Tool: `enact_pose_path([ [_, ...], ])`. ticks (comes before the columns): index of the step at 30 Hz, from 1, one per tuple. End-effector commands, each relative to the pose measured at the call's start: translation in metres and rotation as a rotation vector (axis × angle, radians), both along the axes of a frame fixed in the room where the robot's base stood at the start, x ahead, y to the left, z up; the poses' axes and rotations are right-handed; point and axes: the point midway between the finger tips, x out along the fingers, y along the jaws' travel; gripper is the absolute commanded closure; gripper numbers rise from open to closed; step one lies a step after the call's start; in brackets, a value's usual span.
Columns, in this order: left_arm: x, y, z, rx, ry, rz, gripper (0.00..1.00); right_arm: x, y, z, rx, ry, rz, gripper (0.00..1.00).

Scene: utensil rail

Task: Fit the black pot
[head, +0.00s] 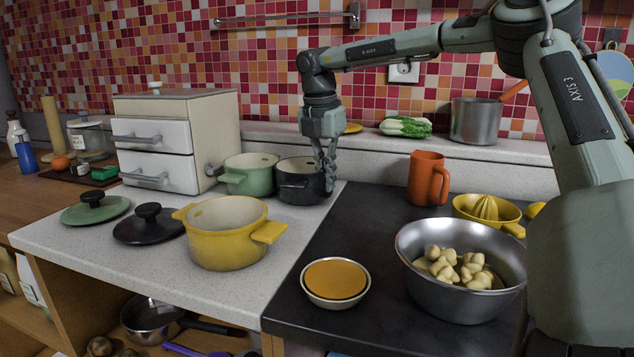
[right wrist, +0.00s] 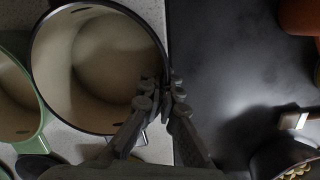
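The black pot (head: 300,186) stands open and upright on the light counter, close to its right edge. Its cream inside shows in the right wrist view (right wrist: 105,70). My right gripper (head: 325,182) reaches down to the pot's right side. In the right wrist view its fingers (right wrist: 163,92) are close together on either side of the rim, one inside and one outside, and look shut on the wall. A black lid (head: 150,224) with a knob lies flat on the counter at the front left. My left gripper is not in view.
A green pot (head: 250,174) stands beside the black pot on its left. A yellow pot (head: 226,236) stands in front, and a green lid (head: 95,208) lies at left. The dark worktop (head: 375,225) is partly clear; a steel bowl (head: 460,292) and orange mug (head: 427,178) stand there.

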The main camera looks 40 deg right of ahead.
Motion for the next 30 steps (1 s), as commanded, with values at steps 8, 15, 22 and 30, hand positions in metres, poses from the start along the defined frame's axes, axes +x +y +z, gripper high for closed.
enact_pose_path([
  [8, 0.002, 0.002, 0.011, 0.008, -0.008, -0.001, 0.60, -0.003, 0.001, 0.023, -0.001, -0.003, 0.000, 1.00],
  [15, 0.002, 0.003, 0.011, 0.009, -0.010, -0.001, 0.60, -0.003, 0.001, 0.066, -0.002, -0.003, 0.000, 1.00],
  [22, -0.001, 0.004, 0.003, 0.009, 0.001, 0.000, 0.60, -0.003, 0.001, 0.104, -0.002, -0.003, 0.000, 1.00],
  [30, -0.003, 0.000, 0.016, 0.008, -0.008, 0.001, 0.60, -0.035, 0.008, 0.113, 0.001, -0.003, 0.004, 1.00],
])
